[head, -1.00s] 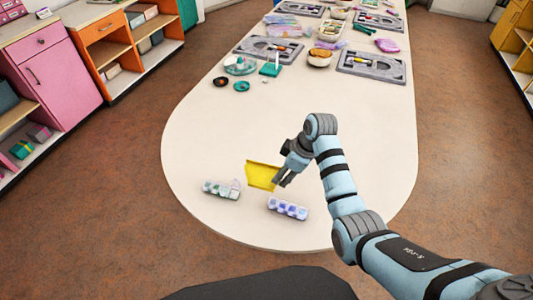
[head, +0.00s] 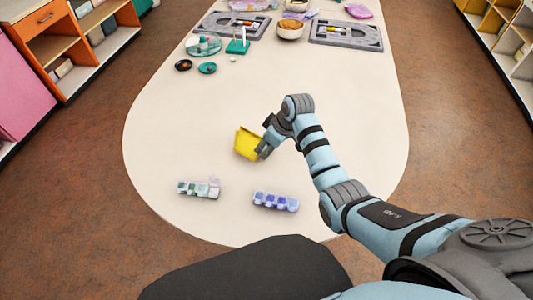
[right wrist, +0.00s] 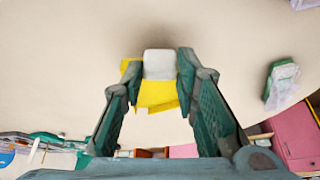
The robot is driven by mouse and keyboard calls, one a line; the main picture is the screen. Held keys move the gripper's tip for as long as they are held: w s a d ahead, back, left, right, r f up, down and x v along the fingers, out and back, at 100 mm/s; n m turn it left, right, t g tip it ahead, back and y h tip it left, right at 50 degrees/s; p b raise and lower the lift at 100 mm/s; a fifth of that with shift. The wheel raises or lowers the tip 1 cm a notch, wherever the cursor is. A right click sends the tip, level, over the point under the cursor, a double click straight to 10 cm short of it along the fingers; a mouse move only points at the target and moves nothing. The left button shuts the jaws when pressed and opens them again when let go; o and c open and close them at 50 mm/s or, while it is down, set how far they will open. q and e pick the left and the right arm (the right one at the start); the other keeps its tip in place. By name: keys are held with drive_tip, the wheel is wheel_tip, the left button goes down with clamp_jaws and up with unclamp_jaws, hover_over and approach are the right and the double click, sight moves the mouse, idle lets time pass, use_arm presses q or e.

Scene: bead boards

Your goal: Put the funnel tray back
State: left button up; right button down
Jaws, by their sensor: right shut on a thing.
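The yellow funnel tray (head: 247,144) is at my right gripper (head: 263,151) over the middle of the near half of the table. The gripper is shut on its right side, and the tray is tilted. In the right wrist view the tray (right wrist: 155,97) shows yellow beyond and between the fingers (right wrist: 158,75), with a whitish block (right wrist: 159,64) between the fingertips. The tray seems to be raised off the table, but its height is hard to tell. My left gripper is not in view.
Two small compartment boxes, one green and white (head: 199,188), one blue and purple (head: 275,201), lie near the table's front edge. The table between is clear.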

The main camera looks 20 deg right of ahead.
drive_tip(key=x, duration=0.3)
drive_tip(key=shift+d+f, duration=0.4)
drive_tip(key=shift+s+r, duration=0.1)
drive_tip(key=shift+r, duration=0.05)
drive_tip(key=shift+s+r, duration=0.15)
drive_tip(key=shift+s, duration=0.15)
drive_tip(key=c, duration=1.2)
unclamp_jaws()
drive_tip(key=shift+f, duration=0.2)
drive_tip(key=shift+c, duration=0.2)
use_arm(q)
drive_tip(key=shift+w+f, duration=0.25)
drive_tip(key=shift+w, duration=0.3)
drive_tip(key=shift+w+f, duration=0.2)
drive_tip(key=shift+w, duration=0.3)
